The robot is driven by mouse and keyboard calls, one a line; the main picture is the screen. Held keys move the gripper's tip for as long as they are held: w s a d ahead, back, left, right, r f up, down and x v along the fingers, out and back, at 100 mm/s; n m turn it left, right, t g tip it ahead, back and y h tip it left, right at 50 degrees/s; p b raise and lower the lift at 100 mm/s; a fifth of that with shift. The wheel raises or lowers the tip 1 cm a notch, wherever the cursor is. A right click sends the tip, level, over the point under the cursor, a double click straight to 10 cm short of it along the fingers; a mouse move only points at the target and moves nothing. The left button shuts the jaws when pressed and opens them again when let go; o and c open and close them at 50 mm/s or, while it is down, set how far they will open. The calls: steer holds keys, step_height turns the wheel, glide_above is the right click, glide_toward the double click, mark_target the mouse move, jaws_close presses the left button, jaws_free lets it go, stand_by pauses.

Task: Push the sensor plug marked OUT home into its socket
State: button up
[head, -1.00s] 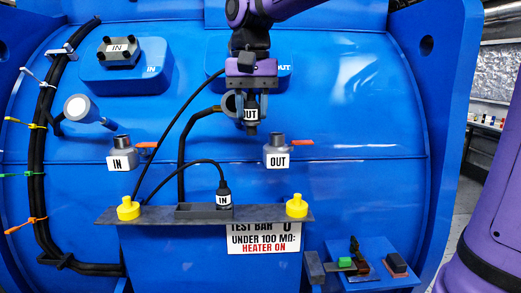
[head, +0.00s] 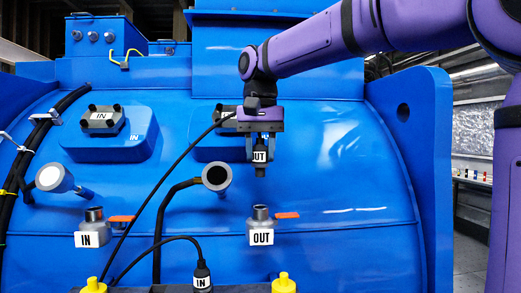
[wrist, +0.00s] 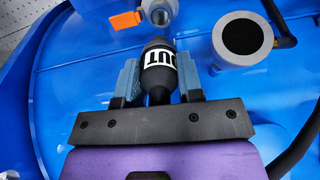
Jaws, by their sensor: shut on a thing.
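My gripper (head: 260,158) is shut on the black OUT plug (head: 260,170), which has a white label and points down. The plug is in the air just above the OUT socket (head: 261,213), a grey metal fitting with an open top and an OUT label, and a gap shows between them. In the wrist view the plug (wrist: 158,76) sits between the two grey-blue fingers, and the socket (wrist: 160,12) shows beyond its tip at the top edge. A black cable runs from near my gripper down to the left.
The IN socket (head: 94,214) stands at the left with an orange lever. A grey round-ended pipe (head: 217,177) stands close left of my gripper. The IN plug (head: 202,276) stands at the bottom between yellow knobs (head: 284,284). The blue housing right of the OUT socket is clear.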

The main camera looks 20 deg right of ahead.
mark_target(260, 176)
steer(key=shift+f, duration=2.6)
steer(key=shift+f, duration=1.6)
steer(key=o, duration=1)
step_height(260, 176, up, 11)
steer(key=shift+f, duration=0.15)
